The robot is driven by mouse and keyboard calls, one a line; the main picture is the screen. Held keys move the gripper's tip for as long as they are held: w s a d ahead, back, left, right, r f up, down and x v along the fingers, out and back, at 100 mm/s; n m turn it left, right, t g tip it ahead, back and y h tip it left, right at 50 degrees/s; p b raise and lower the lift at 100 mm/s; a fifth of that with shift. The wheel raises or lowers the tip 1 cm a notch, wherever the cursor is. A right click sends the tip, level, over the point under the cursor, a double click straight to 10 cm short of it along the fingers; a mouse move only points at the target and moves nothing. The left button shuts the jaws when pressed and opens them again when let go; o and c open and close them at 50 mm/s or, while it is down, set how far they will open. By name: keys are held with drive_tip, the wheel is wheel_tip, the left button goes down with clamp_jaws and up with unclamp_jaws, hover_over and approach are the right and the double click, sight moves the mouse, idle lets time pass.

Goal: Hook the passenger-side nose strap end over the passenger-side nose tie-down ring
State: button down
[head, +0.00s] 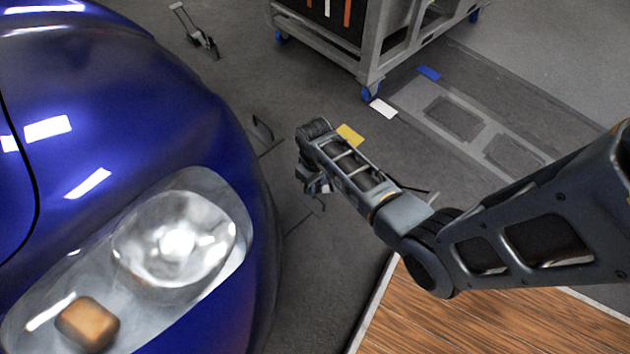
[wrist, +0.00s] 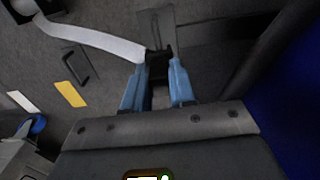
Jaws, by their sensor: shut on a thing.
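My gripper (wrist: 158,72) has blue fingers, shut on a small dark fitting (wrist: 159,60) that I take to be the strap end. A pale strap (wrist: 95,38) runs from it to the upper left in the wrist view. In the head view my gripper (head: 318,186) hangs over the floor right of the blue car's nose, mostly hidden by my wrist. A dark upright bracket (head: 262,128), possibly the tie-down ring, stands on the floor beside the car. A similar dark frame (wrist: 76,66) shows left of my fingers in the wrist view, apart from them.
The blue car (head: 150,110) fills the left side and is close to my gripper. A grey wheeled cart (head: 372,65) stands at the back. Yellow (head: 350,134), white (head: 383,108) and blue (head: 429,73) tags lie on the floor. A wood-topped surface (head: 480,315) is at the lower right.

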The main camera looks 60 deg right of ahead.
drive_tip(key=shift+f+b, duration=0.5)
drive_tip(key=shift+f, duration=0.45)
drive_tip(key=c, duration=0.8)
unclamp_jaws()
drive_tip(key=shift+c, duration=0.2)
wheel_tip(320, 180, up, 8)
drive_tip(key=p, duration=0.4)
drive_tip(key=shift+f, duration=0.1)
